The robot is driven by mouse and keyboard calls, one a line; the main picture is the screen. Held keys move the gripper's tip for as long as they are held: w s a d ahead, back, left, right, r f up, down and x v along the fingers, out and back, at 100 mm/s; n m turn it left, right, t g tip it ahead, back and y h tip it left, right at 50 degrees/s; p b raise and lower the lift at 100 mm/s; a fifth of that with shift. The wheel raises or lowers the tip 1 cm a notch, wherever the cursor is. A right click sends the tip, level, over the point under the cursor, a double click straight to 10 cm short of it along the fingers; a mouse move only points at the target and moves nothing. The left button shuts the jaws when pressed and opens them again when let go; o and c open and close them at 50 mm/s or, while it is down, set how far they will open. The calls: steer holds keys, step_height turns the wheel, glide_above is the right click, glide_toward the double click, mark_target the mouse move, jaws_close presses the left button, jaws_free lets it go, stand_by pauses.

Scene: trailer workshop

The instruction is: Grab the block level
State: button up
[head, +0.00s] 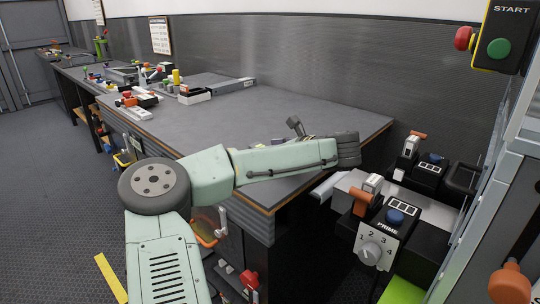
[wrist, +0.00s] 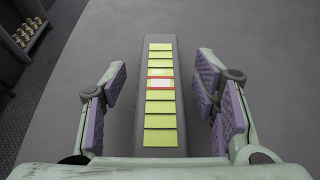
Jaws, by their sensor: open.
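In the wrist view, a long grey bar with a row of yellow-green rectangles, one of them outlined in red, lies on the grey bench top; I take it for the block level (wrist: 160,95). My gripper (wrist: 161,80) is open, with one purple-padded finger on each side of the bar. A gap shows between each pad and the bar, so neither finger appears to touch it. In the head view my arm hides most of that spot, and I cannot make out the level there.
The grey bench (head: 320,115) is mostly clear around the bar. Tools and small parts (head: 140,98) lie farther left along it. A control box with a dial (head: 372,252) stands at the right, below a green START button (head: 498,48). A dark wall (head: 300,55) runs behind.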

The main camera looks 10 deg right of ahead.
steer(key=shift+c, duration=0.2)
jaws_close()
stand_by(0.5)
